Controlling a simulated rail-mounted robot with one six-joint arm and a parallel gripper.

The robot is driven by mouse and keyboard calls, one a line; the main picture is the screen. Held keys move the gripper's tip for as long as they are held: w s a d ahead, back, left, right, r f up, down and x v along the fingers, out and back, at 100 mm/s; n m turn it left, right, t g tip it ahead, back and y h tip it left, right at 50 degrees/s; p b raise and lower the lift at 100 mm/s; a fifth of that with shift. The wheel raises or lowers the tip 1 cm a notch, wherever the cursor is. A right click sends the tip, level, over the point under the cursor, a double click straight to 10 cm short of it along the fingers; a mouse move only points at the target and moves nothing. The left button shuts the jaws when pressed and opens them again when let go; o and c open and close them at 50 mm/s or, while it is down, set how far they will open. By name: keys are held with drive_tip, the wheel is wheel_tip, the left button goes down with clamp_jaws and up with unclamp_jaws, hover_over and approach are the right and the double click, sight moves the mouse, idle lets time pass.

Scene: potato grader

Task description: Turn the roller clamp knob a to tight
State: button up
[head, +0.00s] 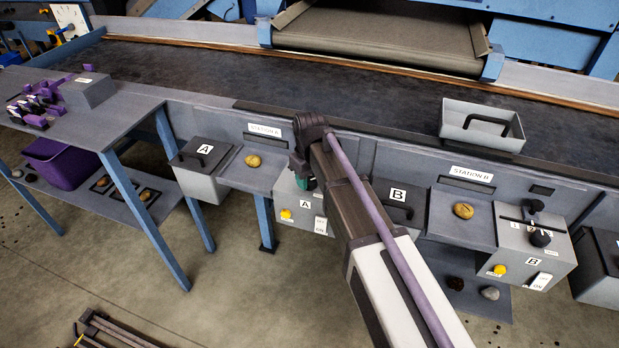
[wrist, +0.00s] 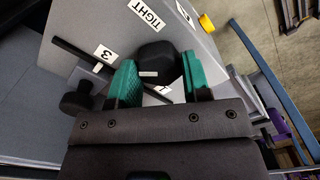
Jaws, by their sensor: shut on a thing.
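The roller clamp knob a (wrist: 158,62) is a black knob on the grey control box of station A, seen in the wrist view. A white mark shows on its side facing my gripper's palm. My gripper (wrist: 157,82) has its two green-padded fingers on either side of the knob, shut on it. The white TIGHT label (wrist: 147,14) is on the box face above and left of the knob. In the head view the box A (head: 299,207) is partly behind my arm, and the knob is hidden; a bit of green finger shows there.
A second black knob (wrist: 77,101) stands left of my gripper, by a dark slot and a label 3 (wrist: 103,53). A yellow button (wrist: 207,22) is on the box. Lidded bin A (head: 199,165) and lidded bin B (head: 399,204) flank the box. A similar box B (head: 537,250) is at right.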

sight(310, 180)
drive_tip(key=m, duration=1.1)
drive_tip(key=shift+m, duration=1.9)
drive_tip(key=o, duration=0.9)
wheel_tip(310, 180, up, 11)
drive_tip(key=p, duration=1)
drive_tip(key=shift+f+p, duration=0.1)
drive_tip(key=shift+p, duration=0.3)
